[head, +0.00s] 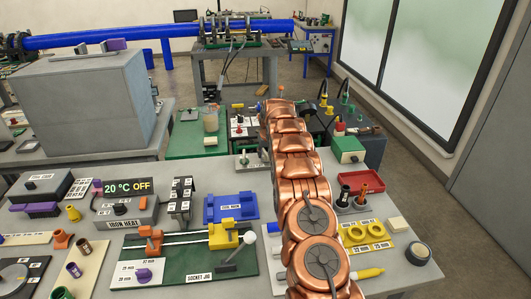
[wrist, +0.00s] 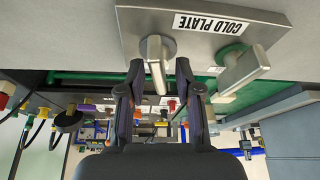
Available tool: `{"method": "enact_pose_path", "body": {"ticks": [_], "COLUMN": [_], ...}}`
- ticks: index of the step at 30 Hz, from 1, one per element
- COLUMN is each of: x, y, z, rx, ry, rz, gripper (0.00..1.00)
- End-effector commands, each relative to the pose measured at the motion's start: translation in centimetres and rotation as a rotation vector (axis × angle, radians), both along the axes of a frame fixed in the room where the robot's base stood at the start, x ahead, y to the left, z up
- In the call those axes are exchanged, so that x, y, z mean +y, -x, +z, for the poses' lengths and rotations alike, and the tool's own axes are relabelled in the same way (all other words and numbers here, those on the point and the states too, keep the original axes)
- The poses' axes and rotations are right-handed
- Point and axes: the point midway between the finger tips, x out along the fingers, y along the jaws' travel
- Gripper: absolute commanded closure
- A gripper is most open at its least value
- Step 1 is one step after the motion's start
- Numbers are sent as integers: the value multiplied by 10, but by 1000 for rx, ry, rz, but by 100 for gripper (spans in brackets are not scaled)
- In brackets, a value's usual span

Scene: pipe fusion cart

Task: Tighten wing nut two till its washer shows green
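In the wrist view, a grey plate labelled COLD PLATE (wrist: 205,12) appears upside down and carries two wing nuts. The pale wing nut in the middle (wrist: 156,68) has a grey washer (wrist: 168,46) at its base. The wing nut to the right (wrist: 243,73) has a green washer (wrist: 232,53). No number shows on either nut. My gripper (wrist: 159,68) is open, its two dark fingers on either side of the middle nut's wing, with gaps visible on both sides. In the head view my copper arm hides the gripper.
In the head view, the grey bench holds a socket jig (head: 190,272), an iron heat box (head: 125,210), a blue tray (head: 231,207) and a red tray (head: 361,182). A large grey box (head: 85,100) stands at the back left. A green-topped surface (head: 195,140) lies behind the bench.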

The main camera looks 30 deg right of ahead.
Motion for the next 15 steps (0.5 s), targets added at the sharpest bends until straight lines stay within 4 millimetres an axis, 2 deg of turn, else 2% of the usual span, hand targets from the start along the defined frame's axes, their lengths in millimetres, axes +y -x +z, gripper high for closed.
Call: {"method": "enact_pose_path", "body": {"ticks": [15], "x": [0], "y": [2], "z": [8], "rx": [-3], "ry": [2], "rz": [0], "gripper": [62]}}
